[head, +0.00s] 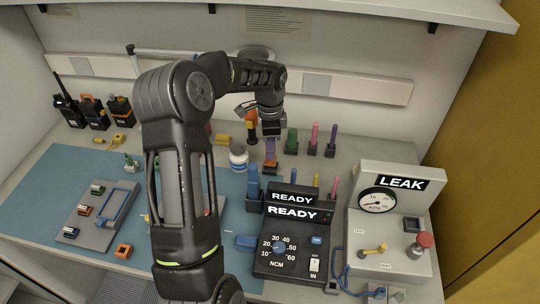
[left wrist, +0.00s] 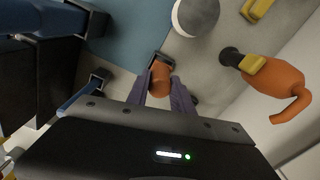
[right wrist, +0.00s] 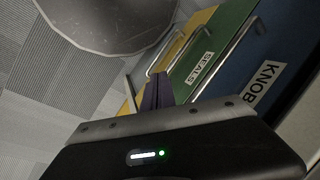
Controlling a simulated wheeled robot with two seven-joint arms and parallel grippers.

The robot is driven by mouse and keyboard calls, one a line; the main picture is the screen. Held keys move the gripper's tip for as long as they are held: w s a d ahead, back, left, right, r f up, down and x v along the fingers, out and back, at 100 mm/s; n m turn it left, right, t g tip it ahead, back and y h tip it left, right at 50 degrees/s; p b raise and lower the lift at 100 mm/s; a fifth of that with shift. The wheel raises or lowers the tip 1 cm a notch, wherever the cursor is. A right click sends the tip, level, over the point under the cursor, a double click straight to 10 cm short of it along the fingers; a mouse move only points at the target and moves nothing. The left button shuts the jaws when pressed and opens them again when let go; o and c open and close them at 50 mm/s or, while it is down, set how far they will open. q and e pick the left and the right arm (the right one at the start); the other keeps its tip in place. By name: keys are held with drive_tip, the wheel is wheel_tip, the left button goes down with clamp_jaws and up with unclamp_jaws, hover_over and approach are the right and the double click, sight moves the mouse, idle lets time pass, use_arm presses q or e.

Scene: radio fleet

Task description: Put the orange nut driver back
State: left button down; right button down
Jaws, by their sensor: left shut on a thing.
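The orange nut driver (left wrist: 160,80) is between the purple fingers of my left gripper (left wrist: 168,92) in the left wrist view. In the head view, the gripper (head: 270,146) points down over the bench, with the orange handle (head: 270,166) just below its fingers. A dark square holder (left wrist: 161,59) shows at the handle's far end. I cannot tell whether the driver sits in it or just above it. My right gripper (right wrist: 158,93) looks shut and empty, in front of drawers in the right wrist view.
Upright tools in holders stand close by: a blue one (head: 253,180), a green one (head: 291,141) and a pink one (head: 313,134). An orange hooked tool (left wrist: 276,78) and a round white-topped container (head: 238,158) are near. The READY tester (head: 290,245) and LEAK box (head: 395,220) stand in front.

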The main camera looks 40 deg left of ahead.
use_arm(q)
drive_tip(key=shift+f+b, duration=0.75)
drive_tip(key=shift+f, duration=0.8)
drive_tip(key=shift+f, duration=0.2)
drive_tip(key=c, duration=1.1)
unclamp_jaws()
drive_tip(key=shift+r, duration=0.1)
wheel_tip(320, 180, up, 10)
drive_tip(key=p, duration=0.6)
drive_tip(key=shift+p, duration=0.4)
drive_tip(key=shift+r, duration=1.1)
